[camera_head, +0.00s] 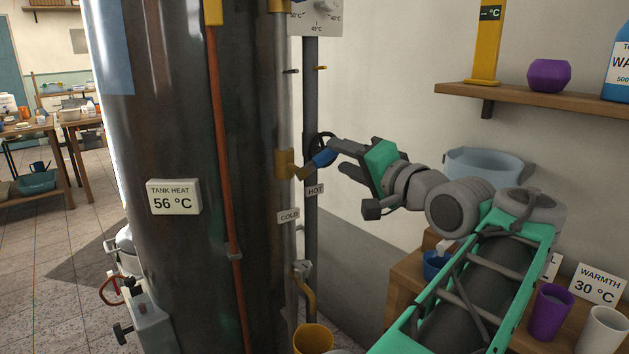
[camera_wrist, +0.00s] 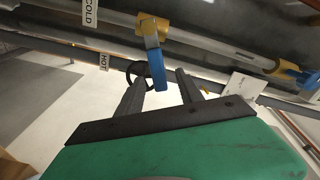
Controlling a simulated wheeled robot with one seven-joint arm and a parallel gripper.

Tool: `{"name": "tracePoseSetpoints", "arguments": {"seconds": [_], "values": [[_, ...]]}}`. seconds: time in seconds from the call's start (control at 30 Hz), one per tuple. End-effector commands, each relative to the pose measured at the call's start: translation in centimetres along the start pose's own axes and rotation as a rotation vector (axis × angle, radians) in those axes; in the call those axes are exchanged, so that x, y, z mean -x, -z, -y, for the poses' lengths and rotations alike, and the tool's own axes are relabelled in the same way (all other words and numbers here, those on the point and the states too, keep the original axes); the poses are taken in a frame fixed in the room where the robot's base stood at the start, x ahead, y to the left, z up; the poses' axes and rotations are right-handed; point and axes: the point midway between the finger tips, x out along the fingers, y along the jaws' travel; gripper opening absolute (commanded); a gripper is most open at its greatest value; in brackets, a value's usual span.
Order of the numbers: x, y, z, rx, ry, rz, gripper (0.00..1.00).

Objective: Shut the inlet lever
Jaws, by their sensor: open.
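The inlet lever, a blue handle (camera_head: 323,157) on a brass valve (camera_head: 285,164), sticks out sideways from the grey pipe labelled COLD in the head view. My gripper (camera_head: 336,156) is open at the handle's outer end, with one finger above it and one below. The brass valve body (camera_wrist: 152,28) shows clear above.
A black handwheel (camera_head: 321,141) is on the HOT pipe (camera_head: 310,230) just behind the handle. Another blue lever (camera_wrist: 300,78) is at the right of the wrist view. The dark tank (camera_head: 160,110) stands left. A wooden shelf (camera_head: 560,100) and light blue tub (camera_head: 485,165) are right.

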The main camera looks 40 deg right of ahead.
Motion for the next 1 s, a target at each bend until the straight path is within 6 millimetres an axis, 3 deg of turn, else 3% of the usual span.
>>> {"name": "tracePoseSetpoints", "arguments": {"seconds": [0.17, 0.5, 0.8, 1.0], "values": [[-1.3, 0.3, -0.5, -0.053, 0.01, -0.011, 0.44], [-7.2, 0.3, -0.4, -0.05, 0.008, -0.01, 0.44], [-7.7, 0.4, -0.3, -0.049, 0.007, -0.013, 0.44], [-7.7, 0.4, -0.3, -0.049, 0.007, -0.012, 0.28]]}}
